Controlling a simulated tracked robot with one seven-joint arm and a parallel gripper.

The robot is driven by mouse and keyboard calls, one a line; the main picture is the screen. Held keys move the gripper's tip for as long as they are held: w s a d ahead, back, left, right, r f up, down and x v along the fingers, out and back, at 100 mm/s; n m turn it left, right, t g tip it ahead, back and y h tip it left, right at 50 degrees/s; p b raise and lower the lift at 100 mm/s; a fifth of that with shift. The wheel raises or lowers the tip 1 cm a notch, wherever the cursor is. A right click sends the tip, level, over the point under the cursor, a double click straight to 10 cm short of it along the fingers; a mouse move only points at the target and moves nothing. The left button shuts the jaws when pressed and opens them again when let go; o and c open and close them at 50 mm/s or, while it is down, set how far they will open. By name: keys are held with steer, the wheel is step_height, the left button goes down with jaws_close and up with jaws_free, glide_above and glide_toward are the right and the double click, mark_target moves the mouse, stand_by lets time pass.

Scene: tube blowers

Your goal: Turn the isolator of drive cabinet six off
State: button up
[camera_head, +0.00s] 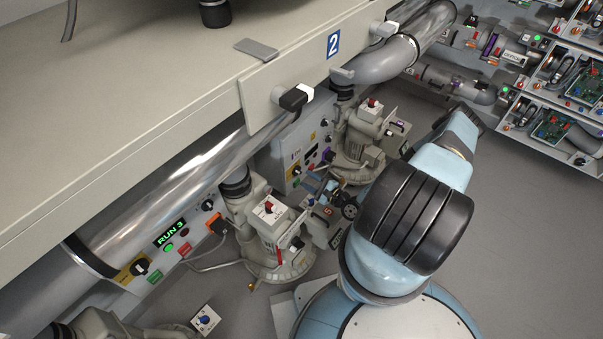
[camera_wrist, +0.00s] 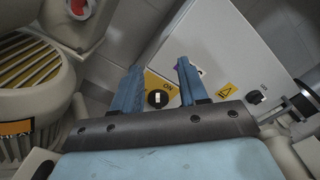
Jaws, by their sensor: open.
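In the wrist view my gripper (camera_wrist: 158,66) is open, with its two blue fingers apart and nothing between the tips. A black rotary isolator knob (camera_wrist: 158,99) on a yellow plate shows between the fingers, beside an ON mark. It sits on a pale drive cabinet (camera_wrist: 222,50). I cannot tell whether the fingers touch the knob. In the head view a grey cabinet with a yellow-plated knob (camera_head: 296,170) stands behind the machines, and my arm hides part of the area. I cannot read a number six on any cabinet.
Another black knob (camera_wrist: 257,97) sits near a yellow warning label. A ribbed motor (camera_wrist: 35,90) is close on the left.

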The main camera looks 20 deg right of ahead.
steer(key=o, duration=0.3)
steer(key=shift+w+d+f+m, duration=0.1)
steer(key=shift+d+f+m, duration=0.05)
steer(key=shift+f+m, duration=0.15)
steer(key=o, duration=0.4)
steer(key=d+f+m, duration=0.1)
steer(key=w+f+m, duration=0.1)
steer(key=f+m, duration=0.1)
steer(key=d+f+m, duration=0.1)
steer(key=m, duration=0.1)
steer(key=shift+w+d+f, duration=0.2)
steer(key=shift+d+f, duration=0.15)
steer(key=shift+f, duration=0.05)
steer(key=m, duration=1)
glide_toward(301, 173)
steer(key=shift+m, duration=0.3)
steer(key=x, duration=0.9)
steer(key=shift+w+a+r, duration=0.1)
steer(key=shift+w+a, duration=0.05)
steer(key=shift+c, duration=0.4)
steer(key=c, duration=0.9)
